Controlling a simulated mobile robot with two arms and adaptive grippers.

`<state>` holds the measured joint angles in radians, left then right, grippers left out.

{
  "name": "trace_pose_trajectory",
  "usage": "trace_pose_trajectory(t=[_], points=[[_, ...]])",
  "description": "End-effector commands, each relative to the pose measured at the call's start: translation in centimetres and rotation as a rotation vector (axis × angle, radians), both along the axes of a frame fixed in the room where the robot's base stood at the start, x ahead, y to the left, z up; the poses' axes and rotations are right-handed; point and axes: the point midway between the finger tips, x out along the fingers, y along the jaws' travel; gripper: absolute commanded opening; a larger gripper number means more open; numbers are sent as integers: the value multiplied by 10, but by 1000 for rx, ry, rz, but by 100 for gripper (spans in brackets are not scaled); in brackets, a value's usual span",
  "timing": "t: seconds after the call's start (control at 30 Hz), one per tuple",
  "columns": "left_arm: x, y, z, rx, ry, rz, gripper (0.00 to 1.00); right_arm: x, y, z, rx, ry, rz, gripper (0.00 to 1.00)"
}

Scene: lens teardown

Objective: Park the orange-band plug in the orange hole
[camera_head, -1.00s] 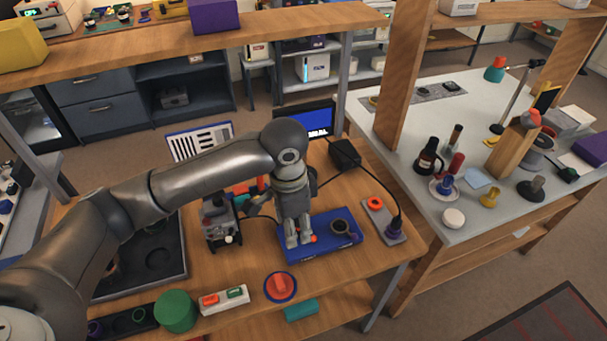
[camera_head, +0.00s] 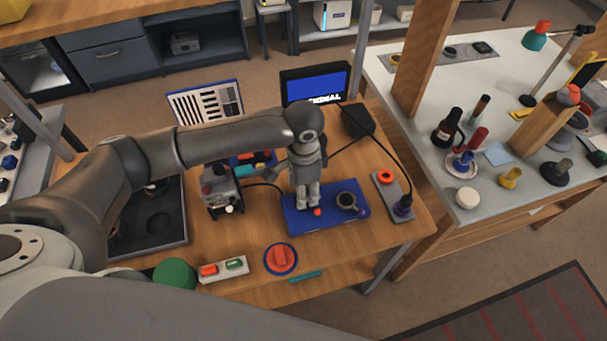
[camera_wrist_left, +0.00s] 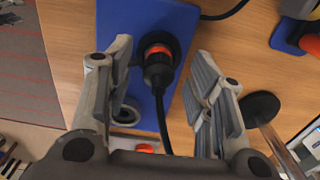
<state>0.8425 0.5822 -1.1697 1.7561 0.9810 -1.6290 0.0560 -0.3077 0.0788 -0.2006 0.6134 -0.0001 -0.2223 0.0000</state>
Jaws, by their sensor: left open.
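The orange-band plug (camera_wrist_left: 158,62) is black with an orange ring and stands on the blue plate (camera_wrist_left: 182,20); a black cable runs from it. In the left wrist view my left gripper (camera_wrist_left: 165,95) is open, with one finger on each side of the plug. In the head view this gripper (camera_head: 307,204) points down over the blue plate (camera_head: 295,227) and hides most of the plug; a bit of orange (camera_head: 317,212) shows beside the fingers. The orange-ringed hole (camera_head: 386,177) is on a grey block to the right of the plate. My right gripper is not in view.
A dark ring-shaped part (camera_head: 346,200) sits on the blue plate. A small grey device (camera_head: 221,190) is left of the plate, and a red knob (camera_head: 281,257) is in front.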

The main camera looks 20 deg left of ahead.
Motion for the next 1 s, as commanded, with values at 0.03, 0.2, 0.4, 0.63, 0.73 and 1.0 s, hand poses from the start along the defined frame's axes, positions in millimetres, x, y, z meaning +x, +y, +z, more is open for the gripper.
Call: trace_pose_trajectory(t=[0.03,0.2,0.4,0.63,0.73,1.0], points=[[-1,0,-5,0,1,0,49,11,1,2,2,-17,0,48],[0,0,-13,0,0,0,49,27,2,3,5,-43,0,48],[0,0,-14,-1,-1,-1,49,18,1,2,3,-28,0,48],[0,0,-14,-1,-1,-1,27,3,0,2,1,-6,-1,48],[0,0,-14,-1,-1,-1,14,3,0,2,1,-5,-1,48],[0,0,-14,0,0,-1,6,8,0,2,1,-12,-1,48]])
